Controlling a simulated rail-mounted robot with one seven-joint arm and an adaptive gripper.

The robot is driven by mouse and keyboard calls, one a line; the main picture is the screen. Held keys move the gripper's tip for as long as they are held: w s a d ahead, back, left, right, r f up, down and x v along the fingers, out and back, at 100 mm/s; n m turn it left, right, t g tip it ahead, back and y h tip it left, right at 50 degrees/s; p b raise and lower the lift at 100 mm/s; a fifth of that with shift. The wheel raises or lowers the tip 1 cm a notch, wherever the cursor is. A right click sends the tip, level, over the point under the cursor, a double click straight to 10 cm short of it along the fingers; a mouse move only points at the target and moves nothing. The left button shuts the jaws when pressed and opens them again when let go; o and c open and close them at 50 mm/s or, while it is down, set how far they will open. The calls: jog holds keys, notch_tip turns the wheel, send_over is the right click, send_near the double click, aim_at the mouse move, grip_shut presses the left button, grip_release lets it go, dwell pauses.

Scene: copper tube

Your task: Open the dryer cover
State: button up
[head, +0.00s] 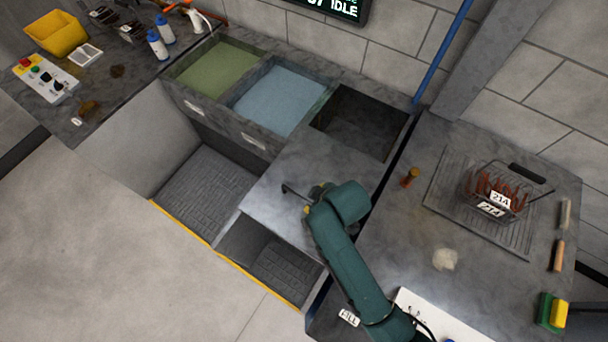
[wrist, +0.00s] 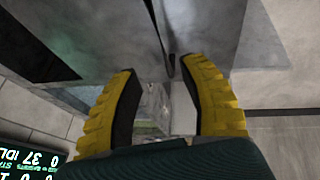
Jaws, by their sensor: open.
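The dryer cover looks like the flat grey lid (head: 318,160) in front of the dark basin, lying level. A thin black handle bar (head: 295,191) stands on it and also shows in the wrist view (wrist: 157,28). My gripper (head: 308,208) is at the near end of the handle, mostly hidden by my green arm in the head view. In the wrist view my gripper (wrist: 162,70) has its yellow ribbed fingers apart. The end of the handle shows near the gap between the fingertips; I cannot tell whether they touch it.
Green (head: 217,68) and blue (head: 279,97) tanks and a dark open basin (head: 360,120) line the back. A wire basket of copper tubes (head: 492,190) stands on the right bench. Open wells (head: 207,190) with yellow edges lie left of the lid.

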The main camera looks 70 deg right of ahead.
aim_at(307, 200)
jog(key=b+x, duration=0.2)
jog(key=x, duration=0.8)
jog(key=shift+w+f, duration=0.1)
jog(key=shift+f, duration=0.05)
jog(key=shift+c, duration=0.4)
grip_shut()
